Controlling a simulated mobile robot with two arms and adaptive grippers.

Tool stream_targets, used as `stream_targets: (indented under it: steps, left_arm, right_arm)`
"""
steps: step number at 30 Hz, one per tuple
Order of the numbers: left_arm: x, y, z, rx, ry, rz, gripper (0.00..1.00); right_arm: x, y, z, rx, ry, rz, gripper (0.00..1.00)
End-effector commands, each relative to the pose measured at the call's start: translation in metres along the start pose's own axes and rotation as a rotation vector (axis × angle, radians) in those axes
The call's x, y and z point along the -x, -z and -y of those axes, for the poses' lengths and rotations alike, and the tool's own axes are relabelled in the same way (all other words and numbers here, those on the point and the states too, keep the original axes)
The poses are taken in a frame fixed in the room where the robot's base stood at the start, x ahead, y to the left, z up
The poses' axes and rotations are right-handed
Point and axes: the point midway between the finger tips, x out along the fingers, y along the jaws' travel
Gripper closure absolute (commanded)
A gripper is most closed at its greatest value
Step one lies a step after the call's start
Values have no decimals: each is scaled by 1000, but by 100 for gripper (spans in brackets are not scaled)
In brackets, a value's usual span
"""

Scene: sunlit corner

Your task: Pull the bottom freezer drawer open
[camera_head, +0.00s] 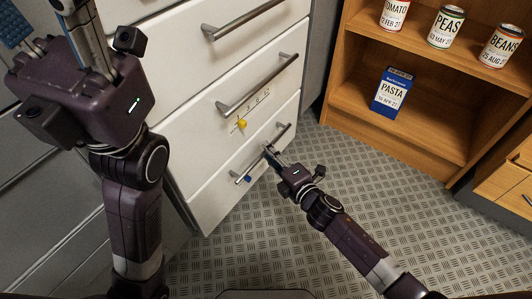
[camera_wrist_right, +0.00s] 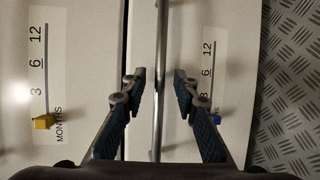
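The bottom freezer drawer (camera_head: 215,200) is the lowest white front in the head view and looks flush with the drawer above. Its grey bar handle (camera_head: 283,132) runs slantwise across it. My right gripper (camera_head: 270,152) is at the middle of this handle. In the right wrist view its two fingers (camera_wrist_right: 160,80) are open, with the handle bar (camera_wrist_right: 161,45) running between them and a gap on both sides. My left gripper (camera_head: 50,30) is at the upper left, away from the bottom drawer, with its fingers apart and their tips partly cut off by the frame.
The drawer above (camera_head: 190,125) has a handle and a yellow slider (camera_head: 242,124); the bottom drawer has a blue slider (camera_head: 248,178). A wooden shelf (camera_head: 400,140) with cans and a pasta box (camera_head: 392,94) stands right. Metal floor (camera_head: 260,240) before the drawer is clear except for my arm.

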Motion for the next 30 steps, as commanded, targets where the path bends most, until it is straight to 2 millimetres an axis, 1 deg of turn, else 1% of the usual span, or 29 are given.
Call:
stream_targets:
  steps: [1, 6, 14, 15, 17, 22, 30]
  left_arm:
    - [1, 3, -1, -1, -3, -11, 55]
    - [-3, 6, -2, -3, -9, -25, 55]
    - [-4, 5, -2, -4, -10, -24, 55]
    - [-4, 5, -2, -4, -10, -24, 55]
    - [-4, 5, -2, -4, -10, -24, 55]
    - [-4, 5, -2, -3, -10, -24, 55]
    - [-4, 5, -2, -3, -10, -24, 55]
  right_arm:
    - [-7, 0, 2, 1, -1, 0, 73]
    - [-17, 0, 1, 0, 1, 1, 73]
    - [-18, 0, 0, -1, 1, 1, 73]
    - [-18, 0, 0, -1, 1, 1, 74]
    - [-18, 0, 0, -1, 1, 1, 80]
    - [-18, 0, 0, -1, 1, 1, 99]
    - [-18, 0, 0, -1, 1, 1, 100]
